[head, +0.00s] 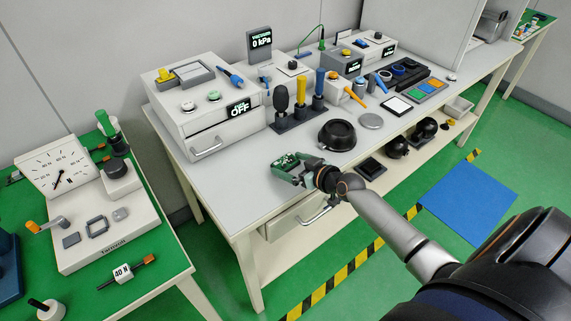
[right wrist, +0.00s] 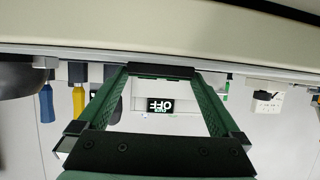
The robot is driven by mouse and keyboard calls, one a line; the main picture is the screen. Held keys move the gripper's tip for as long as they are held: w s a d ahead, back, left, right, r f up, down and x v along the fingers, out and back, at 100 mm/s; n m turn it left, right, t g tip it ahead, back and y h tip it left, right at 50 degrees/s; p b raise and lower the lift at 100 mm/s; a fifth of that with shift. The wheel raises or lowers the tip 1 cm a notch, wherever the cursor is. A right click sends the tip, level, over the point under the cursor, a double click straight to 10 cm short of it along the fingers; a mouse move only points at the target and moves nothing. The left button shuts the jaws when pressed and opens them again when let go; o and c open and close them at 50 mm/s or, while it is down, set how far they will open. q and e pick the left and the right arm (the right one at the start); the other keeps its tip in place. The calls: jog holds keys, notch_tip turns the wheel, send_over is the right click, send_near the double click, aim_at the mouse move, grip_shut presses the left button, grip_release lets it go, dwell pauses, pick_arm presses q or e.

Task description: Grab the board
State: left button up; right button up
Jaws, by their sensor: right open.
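A small green board (head: 286,160) with pale and dark specks is at the front edge of the white bench in the head view. My right gripper (head: 288,171) has its green fingers at the board, one on each side of it as far as I can tell. The jaws are open. In the right wrist view, which is upside down, the two green fingers (right wrist: 160,78) reach forward, and a thin dark bar (right wrist: 160,71) spans between their tips. It looks like the board edge-on, but I cannot be sure. Contact between fingers and board cannot be told. My left gripper is not in view.
On the white bench (head: 236,170), a box with an OFF display (head: 239,107) stands behind, beside a rack of upright handles (head: 300,118). A black round dish (head: 337,135) is right of the gripper. A side table (head: 165,255) with a gauge stands left.

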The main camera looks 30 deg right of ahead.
jog(key=shift+w, duration=0.1)
jog(key=c, duration=1)
jog(key=shift+r, duration=0.1)
